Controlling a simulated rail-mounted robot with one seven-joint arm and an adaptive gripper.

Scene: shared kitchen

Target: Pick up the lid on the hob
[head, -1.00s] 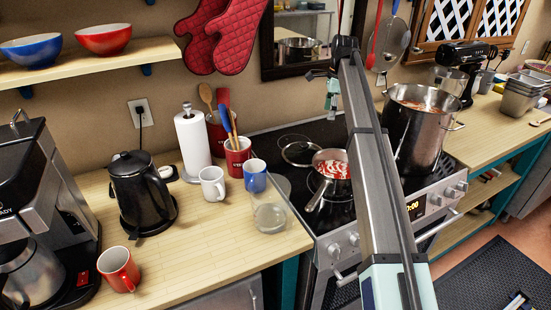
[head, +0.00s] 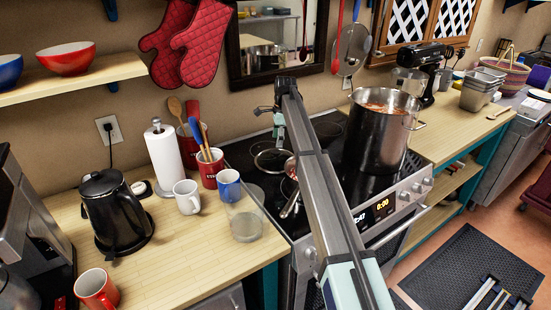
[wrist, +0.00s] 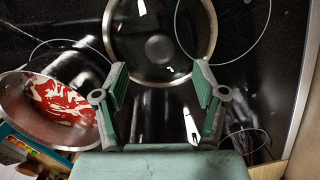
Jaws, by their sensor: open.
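The lid (wrist: 158,50) is a round glass disc with a metal rim and a dark central knob. In the wrist view it lies flat on the black hob (wrist: 72,15), at the top middle. In the head view the lid (head: 270,159) shows left of my arm, beside the pan. My gripper (wrist: 160,82) is open and empty, its two green-padded fingers spread on either side of the lid's near edge. It appears above the lid, not touching it. In the head view my gripper (head: 277,120) is small and partly hidden by my arm.
A pan (wrist: 50,110) with red and white contents sits left of the lid; my arm mostly hides it in the head view. A tall pot (head: 376,135) stands at the right of the hob. A glass jar (head: 245,222), blue mug (head: 229,185) and white mug (head: 187,197) stand on the left counter.

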